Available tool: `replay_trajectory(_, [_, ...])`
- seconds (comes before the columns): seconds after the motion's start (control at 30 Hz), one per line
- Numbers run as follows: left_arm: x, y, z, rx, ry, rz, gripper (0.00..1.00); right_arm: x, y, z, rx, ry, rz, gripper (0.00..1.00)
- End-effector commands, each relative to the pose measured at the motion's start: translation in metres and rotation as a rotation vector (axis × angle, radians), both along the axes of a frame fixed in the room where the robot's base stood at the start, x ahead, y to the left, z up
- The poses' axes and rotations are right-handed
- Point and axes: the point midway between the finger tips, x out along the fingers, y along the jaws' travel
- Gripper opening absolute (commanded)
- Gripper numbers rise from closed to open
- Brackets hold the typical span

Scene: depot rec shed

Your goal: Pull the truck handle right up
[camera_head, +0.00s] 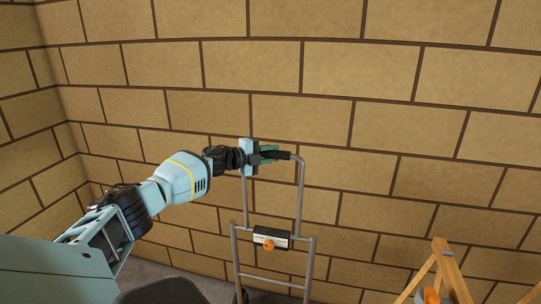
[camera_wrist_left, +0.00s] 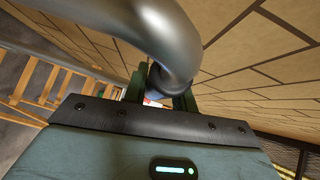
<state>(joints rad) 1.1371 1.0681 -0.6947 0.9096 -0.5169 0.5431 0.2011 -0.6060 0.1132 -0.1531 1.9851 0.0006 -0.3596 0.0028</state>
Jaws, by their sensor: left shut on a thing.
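The truck handle (camera_head: 300,190) is a grey metal loop with a dark grip on its top bar. It stands well above the truck frame (camera_head: 312,265), its two legs running down to the frame. A black and white box with an orange knob (camera_head: 270,240) sits across the frame's top. My left gripper (camera_head: 269,154) is shut on the handle's top bar, near its left end. In the left wrist view the handle (camera_wrist_left: 150,25) curves close in front of my left gripper (camera_wrist_left: 160,92), between its fingers. The truck's lower part is cut off. My right gripper is out of view.
A brick wall (camera_head: 420,130) rises behind the truck, with another wall at the left. A wooden frame (camera_head: 445,270) with an orange thing (camera_head: 430,296) beside it stands at the lower right. Grey floor (camera_head: 200,288) shows at the lower left.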

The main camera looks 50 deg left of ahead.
Motion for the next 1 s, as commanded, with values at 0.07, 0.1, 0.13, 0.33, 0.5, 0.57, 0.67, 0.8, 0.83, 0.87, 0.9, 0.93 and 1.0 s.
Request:
replay_trajectory(0.07, [0.000, 0.001, 0.008, -0.001, -0.013, 0.001, 0.00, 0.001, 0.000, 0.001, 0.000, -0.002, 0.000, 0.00])
replay_trajectory(0.1, [0.000, 0.001, 0.008, -0.001, -0.013, 0.001, 0.00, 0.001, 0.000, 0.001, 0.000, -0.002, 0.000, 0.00])
replay_trajectory(0.13, [0.000, 0.001, 0.008, -0.001, -0.014, 0.001, 0.00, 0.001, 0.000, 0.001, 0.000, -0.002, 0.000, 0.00])
replay_trajectory(0.33, [0.000, 0.001, 0.007, -0.001, -0.012, 0.001, 0.49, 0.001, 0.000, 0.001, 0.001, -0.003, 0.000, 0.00])
replay_trajectory(0.5, [0.000, 0.001, 0.005, -0.001, -0.008, 0.001, 0.49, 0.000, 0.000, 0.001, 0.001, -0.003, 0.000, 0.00])
replay_trajectory(0.57, [0.000, 0.001, 0.004, -0.001, -0.007, 0.001, 0.49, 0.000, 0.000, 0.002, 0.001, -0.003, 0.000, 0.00])
replay_trajectory(0.67, [-0.002, 0.001, 0.004, 0.000, -0.006, 0.002, 0.49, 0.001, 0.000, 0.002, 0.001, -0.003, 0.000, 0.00])
replay_trajectory(0.8, [-0.011, 0.004, 0.004, 0.001, -0.004, 0.002, 0.49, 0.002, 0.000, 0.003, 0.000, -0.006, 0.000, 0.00])
replay_trajectory(0.83, [-0.014, 0.005, 0.004, 0.001, -0.005, 0.002, 0.49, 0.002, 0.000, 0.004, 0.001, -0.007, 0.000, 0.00])
replay_trajectory(0.87, [-0.017, 0.006, 0.005, 0.001, -0.005, 0.001, 0.49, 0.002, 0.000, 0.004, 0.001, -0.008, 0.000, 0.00])
replay_trajectory(0.9, [-0.022, 0.006, 0.006, 0.002, -0.005, 0.001, 0.49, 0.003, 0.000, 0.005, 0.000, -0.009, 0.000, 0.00])
replay_trajectory(0.93, [-0.025, 0.007, 0.007, 0.004, -0.004, 0.000, 0.49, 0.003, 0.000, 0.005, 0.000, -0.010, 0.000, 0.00])
replay_trajectory(1.0, [-0.033, 0.009, 0.006, 0.002, -0.004, 0.001, 0.49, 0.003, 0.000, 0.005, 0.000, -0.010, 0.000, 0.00])
